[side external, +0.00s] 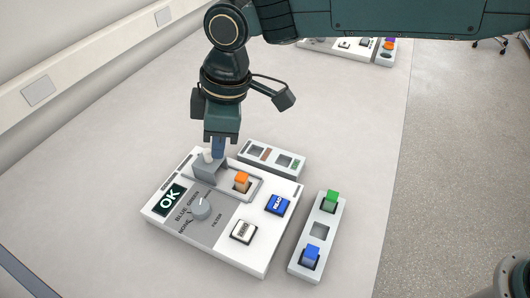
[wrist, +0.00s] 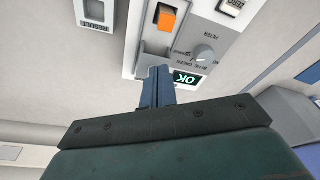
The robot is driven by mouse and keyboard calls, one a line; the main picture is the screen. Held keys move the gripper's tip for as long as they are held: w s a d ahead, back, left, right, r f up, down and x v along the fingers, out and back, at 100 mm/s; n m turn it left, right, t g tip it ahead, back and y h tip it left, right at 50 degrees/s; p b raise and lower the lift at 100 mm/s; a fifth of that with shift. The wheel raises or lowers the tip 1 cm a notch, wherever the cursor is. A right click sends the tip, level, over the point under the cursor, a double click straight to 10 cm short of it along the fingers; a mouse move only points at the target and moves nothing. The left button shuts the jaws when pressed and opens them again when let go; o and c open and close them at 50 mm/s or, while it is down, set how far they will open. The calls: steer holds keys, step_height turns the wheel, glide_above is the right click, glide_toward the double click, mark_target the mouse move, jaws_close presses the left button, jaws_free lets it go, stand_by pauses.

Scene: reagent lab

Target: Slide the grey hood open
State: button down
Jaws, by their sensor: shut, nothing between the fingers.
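The grey hood (side external: 209,170) is a small block on the white instrument, at the upper-left end of a recessed track. A pale knob (side external: 208,156) stands on top of it. An orange block (side external: 241,182) sits uncovered in the track to the right of the hood. My gripper (side external: 218,153) points down with its blue fingers shut, close beside the knob and hood; I cannot tell whether it touches them. In the wrist view the shut fingers (wrist: 157,84) hide most of the hood, and the orange block (wrist: 167,18) shows above them.
The instrument has a dark OK display (side external: 169,198), a grey dial (side external: 201,209), a blue READ button (side external: 278,205) and a white ZERO button (side external: 243,230). A rack (side external: 320,232) with green and blue blocks stands at right. Another slotted strip (side external: 272,160) lies behind. Table at left is clear.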

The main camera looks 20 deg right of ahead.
steer(key=shift+r, duration=1.45)
steer(key=s+d+r+m+t, duration=0.15)
steer(key=d+r, duration=0.25)
steer(key=d, duration=0.5)
steer(key=s+d+r+m, duration=0.2)
steer(key=d+r+m, duration=0.15)
steer(key=d, duration=0.55)
steer(key=s+d+r+m+t, duration=0.1)
steer(key=d+r+m, duration=0.1)
steer(key=d+r, duration=0.45)
steer(key=s+d+f+m+t+h, duration=0.1)
steer(key=s+d+f+m, duration=0.2)
steer(key=s+d, duration=0.6)
steer(key=s+d+f+m+t+h, duration=0.1)
steer(key=s+d+f+m, duration=0.3)
steer(key=s+d, duration=0.6)
steer(key=shift+d+m, duration=0.25)
steer(key=shift+m, duration=0.25)
